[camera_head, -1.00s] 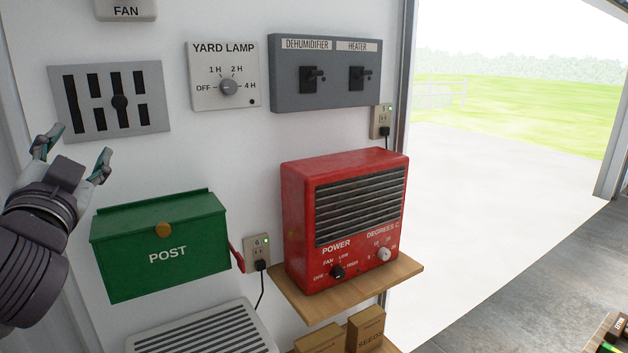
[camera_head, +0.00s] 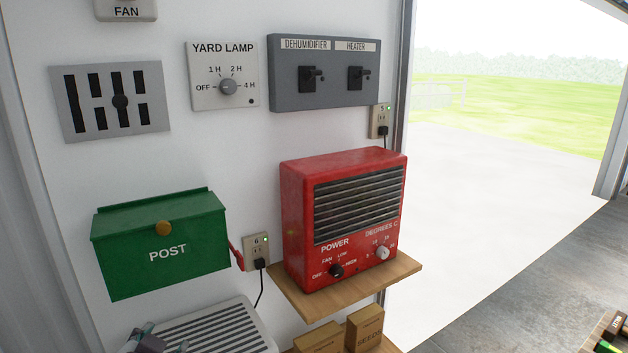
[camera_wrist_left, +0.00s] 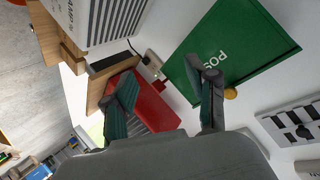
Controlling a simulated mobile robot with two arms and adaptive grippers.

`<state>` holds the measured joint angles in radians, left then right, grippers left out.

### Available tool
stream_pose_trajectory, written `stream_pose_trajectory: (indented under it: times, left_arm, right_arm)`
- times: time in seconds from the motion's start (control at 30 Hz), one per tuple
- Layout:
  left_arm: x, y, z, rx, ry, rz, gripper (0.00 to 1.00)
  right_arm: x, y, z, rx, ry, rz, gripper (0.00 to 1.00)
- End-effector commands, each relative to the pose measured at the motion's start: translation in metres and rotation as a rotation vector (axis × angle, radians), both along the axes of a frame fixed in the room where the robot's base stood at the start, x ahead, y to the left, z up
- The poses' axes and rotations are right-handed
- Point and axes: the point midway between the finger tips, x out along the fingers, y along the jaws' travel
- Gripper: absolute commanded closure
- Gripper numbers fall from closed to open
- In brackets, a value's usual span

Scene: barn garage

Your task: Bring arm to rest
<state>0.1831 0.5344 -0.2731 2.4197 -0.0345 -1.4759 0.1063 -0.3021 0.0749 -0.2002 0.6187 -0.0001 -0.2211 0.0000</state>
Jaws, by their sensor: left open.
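My left gripper (camera_head: 158,340) shows only in part at the bottom edge of the head view, in front of the white vented unit and below the green POST box. In the left wrist view its two fingers (camera_wrist_left: 166,82) are spread apart with nothing between them. The green POST box (camera_head: 165,263) hangs on the wall with its lid down; it also shows in the left wrist view (camera_wrist_left: 243,45) beyond one finger. The rest of my left arm is outside the head view. My right gripper shows in neither view.
A red heater (camera_head: 342,225) stands on a wooden shelf (camera_head: 350,294) right of the POST box. The white vented unit (camera_head: 222,330) is low on the wall. Seed boxes (camera_head: 365,328) sit beneath the shelf. Slotted plate (camera_head: 110,102), yard lamp dial (camera_head: 228,87) and switch panel (camera_head: 325,75) are above.

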Motion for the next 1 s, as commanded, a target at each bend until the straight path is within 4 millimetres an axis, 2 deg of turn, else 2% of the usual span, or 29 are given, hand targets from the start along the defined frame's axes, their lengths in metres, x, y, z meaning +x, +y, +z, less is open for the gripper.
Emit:
stream_pose_trajectory:
  times: [0.03,0.1,0.2,0.3,0.4,0.7,0.8,1.0]
  left_arm:
    - [-0.02,-0.008,-0.039,-0.048,0.095,0.002,0.43]
    - [-0.049,-0.016,-0.082,-0.1,0.212,0.013,0.43]
    - [-0.09,-0.025,-0.129,-0.165,0.355,0.033,0.43]
    - [-0.126,-0.032,-0.161,-0.213,0.467,0.056,0.43]
    - [-0.158,-0.037,-0.185,-0.251,0.558,0.077,0.43]
    - [-0.244,-0.05,-0.23,-0.34,0.782,0.148,0.43]
    - [-0.232,-0.05,-0.256,-0.331,0.784,0.144,0.43]
    - [-0.224,-0.052,-0.313,-0.327,0.806,0.146,0.43]
  right_arm:
    - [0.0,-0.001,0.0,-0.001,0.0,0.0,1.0]
    - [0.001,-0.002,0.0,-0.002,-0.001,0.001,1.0]
    - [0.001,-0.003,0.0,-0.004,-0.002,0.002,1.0]
    - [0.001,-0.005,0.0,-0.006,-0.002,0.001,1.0]
    - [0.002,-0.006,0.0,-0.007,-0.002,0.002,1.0]
    - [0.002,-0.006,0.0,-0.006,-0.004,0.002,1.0]
    - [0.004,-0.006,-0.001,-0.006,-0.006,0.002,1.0]
    - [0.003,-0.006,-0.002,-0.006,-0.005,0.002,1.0]
